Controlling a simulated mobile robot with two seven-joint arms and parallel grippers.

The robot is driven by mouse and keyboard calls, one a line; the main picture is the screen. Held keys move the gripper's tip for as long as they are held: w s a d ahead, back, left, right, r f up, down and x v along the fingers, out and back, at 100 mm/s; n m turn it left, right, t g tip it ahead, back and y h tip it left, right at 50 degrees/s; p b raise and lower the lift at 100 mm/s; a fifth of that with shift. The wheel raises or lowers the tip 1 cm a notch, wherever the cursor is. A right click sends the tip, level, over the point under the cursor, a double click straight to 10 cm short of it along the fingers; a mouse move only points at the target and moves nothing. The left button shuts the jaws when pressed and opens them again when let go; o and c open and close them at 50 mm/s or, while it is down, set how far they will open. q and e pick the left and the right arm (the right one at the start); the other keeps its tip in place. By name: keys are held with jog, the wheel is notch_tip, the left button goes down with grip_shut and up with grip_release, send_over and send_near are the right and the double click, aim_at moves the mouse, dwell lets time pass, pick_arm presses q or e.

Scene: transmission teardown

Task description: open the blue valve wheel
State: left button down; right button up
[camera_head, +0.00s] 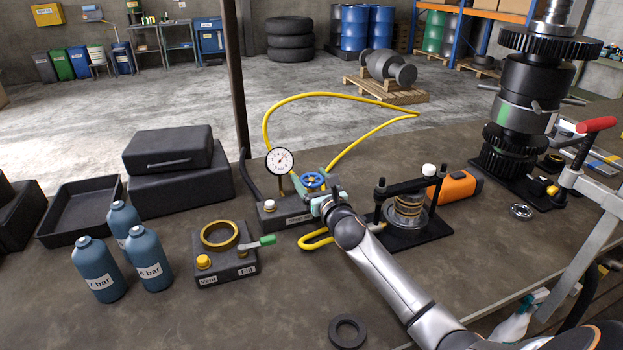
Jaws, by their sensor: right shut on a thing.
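The blue valve wheel (313,181) sits on top of a dark block (270,220) near the middle of the bench. A round white gauge (280,160) stands on the same block, just left of the wheel. My right arm reaches in from the lower right. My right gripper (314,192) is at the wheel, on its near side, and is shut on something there. The fingertips are small and partly hidden, so the exact contact on the wheel is hard to see. My left gripper is not in view.
A yellow hose (292,97) loops behind the block. A vent/fill block (226,262) with a green-tipped lever and several blue bottles (97,270) stand left. A black press frame (412,238) is close right of my arm. A black ring (347,331) lies in front.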

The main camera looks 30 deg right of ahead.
jog(key=shift+r+n+t+y, duration=0.15)
jog(key=shift+n+y, duration=0.4)
jog(key=shift+y, duration=0.3)
jog(key=shift+r+n+t+y, duration=0.15)
jog(key=shift+n+y, duration=0.4)
jog(key=shift+y, duration=0.3)
jog(key=shift+a+f+n+y, duration=0.1)
jog(key=shift+f+n+y, duration=0.15)
jog(key=shift+n+y, duration=0.25)
jog(key=o, duration=1.2)
jog(key=shift+f, duration=0.1)
jog(key=shift+s+f, duration=0.1)
jog(key=shift+s, duration=0.5)
jog(key=s, duration=0.7)
jog(key=s+b, duration=0.1)
jog(key=s, duration=0.3)
jog(key=shift+s+d, duration=0.1)
jog(key=shift+d, duration=0.3)
